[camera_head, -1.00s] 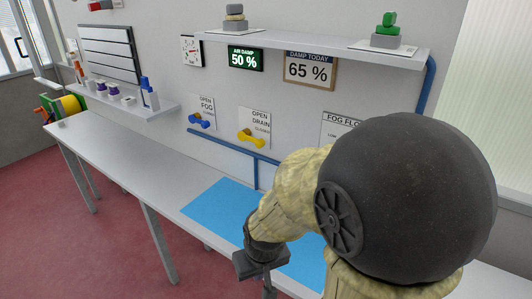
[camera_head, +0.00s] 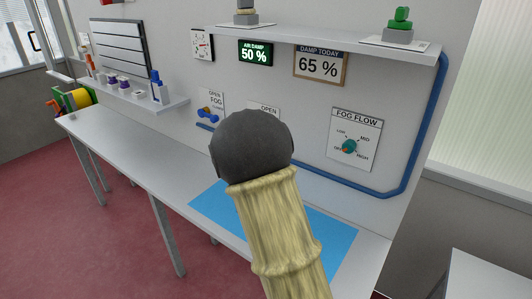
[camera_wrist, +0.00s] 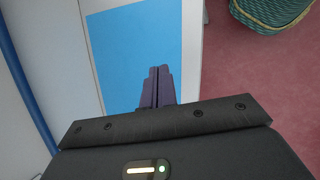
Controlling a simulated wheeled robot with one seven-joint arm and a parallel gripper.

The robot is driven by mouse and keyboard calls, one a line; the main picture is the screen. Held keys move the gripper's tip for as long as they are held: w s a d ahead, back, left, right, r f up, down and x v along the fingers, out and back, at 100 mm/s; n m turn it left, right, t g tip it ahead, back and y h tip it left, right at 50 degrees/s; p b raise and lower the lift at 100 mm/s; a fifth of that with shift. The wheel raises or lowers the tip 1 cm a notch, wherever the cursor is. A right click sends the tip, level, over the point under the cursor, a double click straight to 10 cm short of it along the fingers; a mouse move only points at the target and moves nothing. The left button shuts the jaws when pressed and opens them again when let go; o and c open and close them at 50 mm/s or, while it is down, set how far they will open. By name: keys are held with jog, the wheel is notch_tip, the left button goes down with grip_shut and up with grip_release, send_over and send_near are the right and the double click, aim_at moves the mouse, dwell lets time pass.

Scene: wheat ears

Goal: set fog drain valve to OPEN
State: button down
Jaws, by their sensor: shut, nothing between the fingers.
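The drain valve's sign (camera_head: 264,107) shows only its top edge with the word OPEN in the head view. The yellow valve handle and the rest of the sign are hidden behind my arm, so its setting cannot be seen now. My gripper (camera_wrist: 157,86) shows in the wrist view, with its dark fingers together and empty, over the blue mat. It is hidden in the head view, and its distance from the valve cannot be told.
Left of the drain sign is the blue fog valve (camera_head: 209,115); right is the fog flow dial (camera_head: 349,146). A blue pipe (camera_head: 399,188) runs along the wall. The blue mat (camera_head: 340,232) is clear. A basket (camera_wrist: 272,12) stands on the floor.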

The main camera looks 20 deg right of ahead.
jog(key=w+d+n+t+h, duration=0.1)
jog(key=w+d+n+h, duration=0.25)
jog(key=w, duration=0.25)
jog(key=w+d+n+t+h, duration=0.2)
jog(key=w+d+n+h, duration=0.1)
jog(key=w+n+h, duration=0.3)
jog(key=w+a+r+n+t, duration=0.1)
jog(key=w+a+n+t, duration=0.3)
jog(key=w, duration=0.3)
jog(key=w+a+r+n+t+h, duration=0.1)
jog(key=w+a+n+t, duration=0.2)
jog(key=w+n+t, duration=0.3)
jog(key=shift+w+a+r+n, duration=0.25)
jog(key=shift+w+a+n, duration=0.15)
jog(key=shift+w+n, duration=0.25)
jog(key=shift+w, duration=0.1)
jog(key=w+d+r+p, duration=0.4)
jog(key=w+d+r, duration=0.2)
jog(key=d, duration=0.1)
jog(key=shift+w+d, duration=0.15)
jog(key=shift+w, duration=0.25)
